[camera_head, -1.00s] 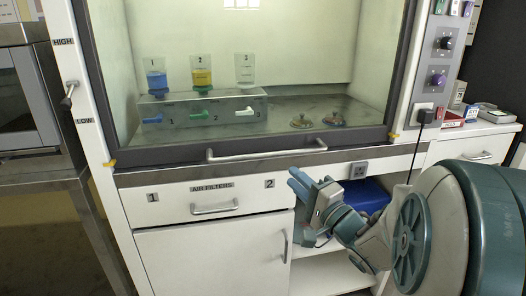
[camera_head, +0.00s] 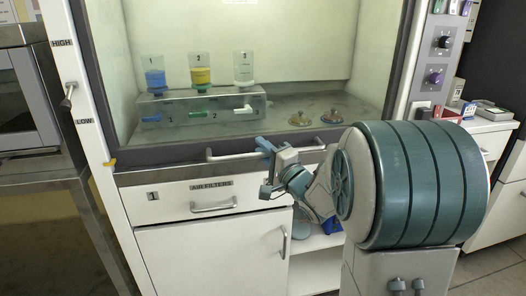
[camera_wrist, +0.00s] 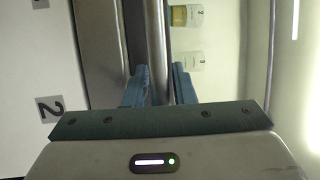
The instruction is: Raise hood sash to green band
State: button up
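The hood sash is a glass pane in a dark frame; its bottom rail (camera_head: 160,156) is low, level with the yellow mark (camera_head: 110,162) on the left post. A pale horizontal bar handle (camera_head: 228,156) is fixed to this rail. My gripper (camera_head: 264,145) is at the handle's middle. In the wrist view the handle (camera_wrist: 158,45) runs between the two blue fingers of my gripper (camera_wrist: 160,85), with a gap visible around it, so the fingers look open. Contact cannot be told. No green band shows.
Inside the hood, bottles (camera_head: 201,75) stand on a rack (camera_head: 180,105) beside two small domed items (camera_head: 300,119). A lever (camera_head: 68,94) sits between HIGH and LOW labels. A drawer (camera_head: 160,199) and cupboard door (camera_head: 200,255) are below. Control knobs (camera_head: 444,42) are at right.

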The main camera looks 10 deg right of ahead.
grip_shut()
notch_tip(320, 180, up, 45)
jog(key=p, duration=3.6)
grip_release()
jog(key=b+v, duration=0.2)
jog(key=v, duration=1.1)
jog(key=shift+s+d, duration=0.15)
jog(key=shift+s, duration=0.2)
